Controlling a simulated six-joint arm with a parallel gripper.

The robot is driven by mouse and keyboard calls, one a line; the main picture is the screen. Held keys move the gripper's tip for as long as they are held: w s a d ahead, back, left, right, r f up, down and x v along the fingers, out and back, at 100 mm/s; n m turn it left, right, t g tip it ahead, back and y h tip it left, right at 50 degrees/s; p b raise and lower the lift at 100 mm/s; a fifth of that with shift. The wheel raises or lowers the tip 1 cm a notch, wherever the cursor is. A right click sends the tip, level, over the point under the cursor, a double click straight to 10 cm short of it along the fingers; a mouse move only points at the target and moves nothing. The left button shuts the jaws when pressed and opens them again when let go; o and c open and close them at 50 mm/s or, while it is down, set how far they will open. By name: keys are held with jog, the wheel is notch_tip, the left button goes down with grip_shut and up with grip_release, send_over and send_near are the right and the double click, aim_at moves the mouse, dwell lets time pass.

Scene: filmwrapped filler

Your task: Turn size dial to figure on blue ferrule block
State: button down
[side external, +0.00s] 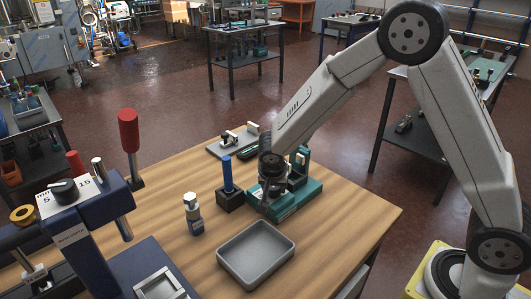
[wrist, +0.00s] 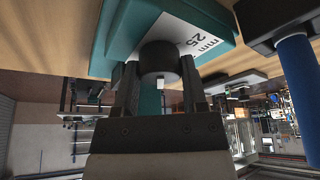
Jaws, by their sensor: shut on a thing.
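My gripper (wrist: 162,80) is shut on a dark round piece (wrist: 158,58) with a small pale peg in front. In the side view my gripper (side external: 268,205) is down at a teal block (side external: 310,190). In the wrist view the teal block (wrist: 112,35) bears a white plate reading "25 mm" (wrist: 195,40), right behind the dark piece. A navy machine (side external: 92,235) at the left carries a black dial knob (side external: 64,189) on a white plate showing 5 and 15. The knob's pointing is too small to tell. A black block (side external: 231,201) holds an upright blue rod (side external: 227,175).
A grey tray (side external: 224,275) stands at the table's front middle. A small bottle-like piece (side external: 194,215) stands left of the black block. A red-handled lever (side external: 129,132) rises beside the navy machine. A grey plate with small parts (side external: 217,149) lies behind. The table's right front is clear.

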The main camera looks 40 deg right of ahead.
jog(key=shift+n, duration=0.3)
jog(key=shift+s+d+n+t+y, duration=0.1)
jog(key=shift+n+t+y, duration=0.35)
jog(key=shift+n, duration=1.1)
jog(key=shift+n+t+y, duration=0.35)
jog(key=shift+n+y, duration=0.2)
jog(key=shift+n, duration=1)
jog(key=shift+d+n+y, duration=0.1)
jog(key=shift+n+y, duration=0.55)
jog(key=shift+n, duration=1.05)
jog(key=shift+n+y, duration=0.65)
jog(key=shift+n, duration=1.05)
jog(key=shift+c, duration=0.7)
grip_release()
jog(key=shift+m+h, duration=0.8)
jog(key=shift+m, duration=1.3)
jog(key=shift+m+h, duration=0.7)
jog(key=shift+m, duration=1.3)
